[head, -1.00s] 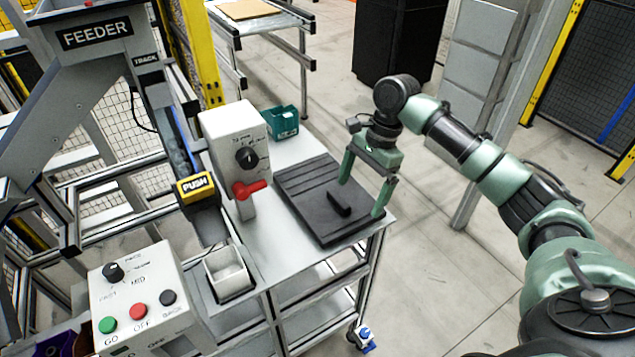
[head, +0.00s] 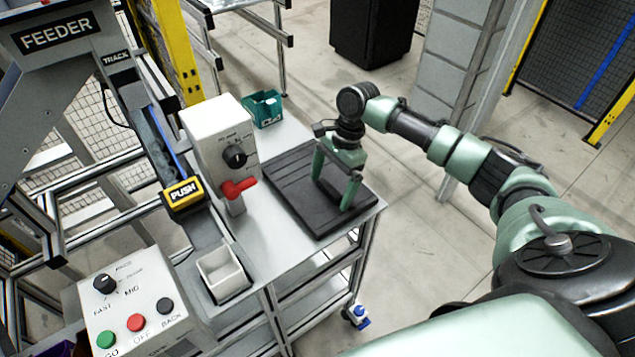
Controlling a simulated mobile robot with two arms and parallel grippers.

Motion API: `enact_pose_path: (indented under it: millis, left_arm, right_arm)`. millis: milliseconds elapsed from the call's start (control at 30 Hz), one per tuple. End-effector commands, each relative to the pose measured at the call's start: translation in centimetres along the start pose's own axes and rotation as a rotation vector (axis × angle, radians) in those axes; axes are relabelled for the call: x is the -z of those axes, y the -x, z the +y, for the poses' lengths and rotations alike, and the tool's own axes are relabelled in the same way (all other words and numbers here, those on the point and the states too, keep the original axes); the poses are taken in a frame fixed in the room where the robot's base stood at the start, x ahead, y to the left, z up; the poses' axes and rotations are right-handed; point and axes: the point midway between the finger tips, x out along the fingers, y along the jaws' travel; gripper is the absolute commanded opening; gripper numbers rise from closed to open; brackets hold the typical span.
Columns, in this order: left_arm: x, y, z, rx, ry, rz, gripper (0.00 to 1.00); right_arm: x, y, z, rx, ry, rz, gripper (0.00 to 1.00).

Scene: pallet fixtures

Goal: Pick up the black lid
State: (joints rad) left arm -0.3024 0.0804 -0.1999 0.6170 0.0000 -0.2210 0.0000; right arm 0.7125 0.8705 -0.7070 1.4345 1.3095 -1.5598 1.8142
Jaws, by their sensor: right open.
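The black lid (head: 290,195) is a flat, dark rectangular plate with grooves, lying on the grey metal table. In the head view it is right of the white box with the red lever. My right gripper (head: 331,193) is over the right part of the lid, pointing down, with its two green fingers spread wide. The lid's raised handle is hard to make out between the fingers. I cannot tell whether the fingertips touch the lid. My left gripper is not in view.
The white box (head: 215,140) with a black knob and red lever (head: 238,188) stands close left of the lid. A teal bin (head: 264,109) is behind it. A small white container (head: 222,272) is at front left. Bare tabletop (head: 268,245) lies in front of the lid.

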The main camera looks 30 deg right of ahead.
Motion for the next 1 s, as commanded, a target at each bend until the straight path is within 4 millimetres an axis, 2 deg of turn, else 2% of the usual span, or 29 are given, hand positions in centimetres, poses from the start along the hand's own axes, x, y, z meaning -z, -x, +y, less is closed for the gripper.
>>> enact_pose_path:
  millis: [100, 167, 200, 533, 833, 1000]
  left_arm:
    - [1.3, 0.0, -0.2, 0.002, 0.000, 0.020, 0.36]
    - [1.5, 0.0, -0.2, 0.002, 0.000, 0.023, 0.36]
    - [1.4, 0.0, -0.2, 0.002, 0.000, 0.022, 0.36]
    - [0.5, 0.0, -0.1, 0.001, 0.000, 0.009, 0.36]
    - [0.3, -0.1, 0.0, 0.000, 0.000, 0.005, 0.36]
    - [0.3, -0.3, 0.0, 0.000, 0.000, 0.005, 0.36]
  right_arm:
    - [0.0, -0.1, 0.0, 0.000, 0.000, 0.000, 0.98]
    - [0.0, -0.1, 0.0, 0.000, 0.000, 0.000, 0.98]
    - [0.0, -0.1, 0.0, 0.000, 0.000, 0.000, 0.93]
    - [0.0, 0.0, 0.0, 0.001, 0.000, 0.001, 0.01]
    - [-0.1, 0.3, -0.1, 0.005, 0.000, 0.000, 0.01]
    - [-0.3, 1.6, -0.2, 0.007, 0.000, 0.000, 0.01]
